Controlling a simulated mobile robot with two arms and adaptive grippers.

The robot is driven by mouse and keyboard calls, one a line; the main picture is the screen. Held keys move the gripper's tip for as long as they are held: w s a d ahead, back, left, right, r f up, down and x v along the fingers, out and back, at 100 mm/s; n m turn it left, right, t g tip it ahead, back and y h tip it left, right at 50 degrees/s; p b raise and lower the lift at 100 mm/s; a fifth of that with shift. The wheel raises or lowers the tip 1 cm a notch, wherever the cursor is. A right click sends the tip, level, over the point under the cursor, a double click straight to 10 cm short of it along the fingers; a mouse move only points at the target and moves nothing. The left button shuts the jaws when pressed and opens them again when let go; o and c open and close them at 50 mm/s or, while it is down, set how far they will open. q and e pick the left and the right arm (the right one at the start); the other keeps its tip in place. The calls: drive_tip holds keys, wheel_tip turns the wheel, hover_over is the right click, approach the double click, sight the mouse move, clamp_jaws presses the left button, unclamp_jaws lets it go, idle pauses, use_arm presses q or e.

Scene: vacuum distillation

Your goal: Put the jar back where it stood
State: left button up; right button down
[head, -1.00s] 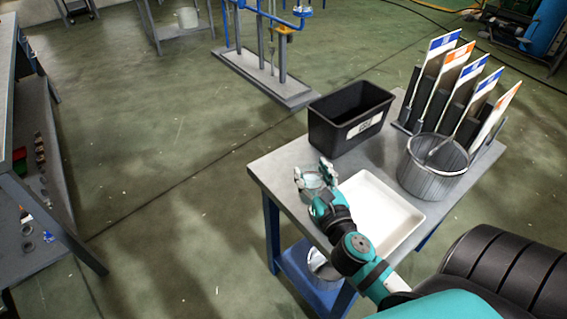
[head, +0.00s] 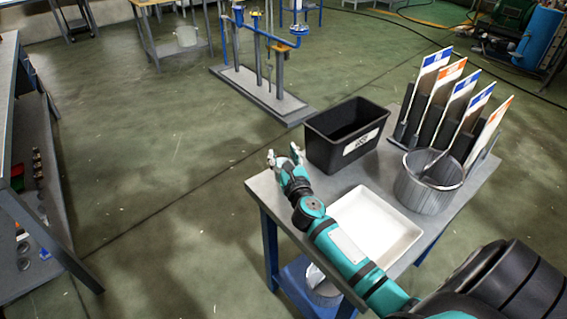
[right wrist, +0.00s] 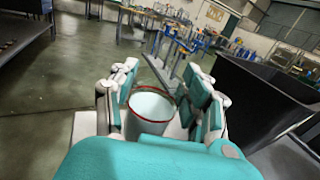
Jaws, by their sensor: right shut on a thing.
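My right gripper (head: 284,156) is over the far left edge of the small grey table (head: 262,184), just left of the black bin. In the right wrist view, the right gripper (right wrist: 168,108) is shut on the jar (right wrist: 150,108), a pale, wide-mouthed vessel with a reddish rim. The jar stands roughly upright between the fingers. In the head view I cannot make the jar out clearly between the fingers. Whether its base touches anything is hidden. My left gripper is not in view.
The black bin (head: 345,152) stands close to the right of the gripper. A white tray (head: 405,240), a grey bucket (head: 410,188) and a rack of upright cards (head: 437,62) fill much of the table. Open floor lies to the left. A pipe stand (head: 240,90) stands beyond.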

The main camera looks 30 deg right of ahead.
drive_tip(key=shift+f, duration=1.05)
drive_tip(key=shift+f+b, duration=0.15)
drive_tip(key=shift+b, duration=0.25)
drive_tip(key=c, duration=0.6)
unclamp_jaws()
drive_tip(key=shift+r, duration=0.3)
drive_tip(key=v, duration=1.2)
drive_tip(key=shift+s, duration=0.1)
drive_tip(key=shift+a, duration=0.1)
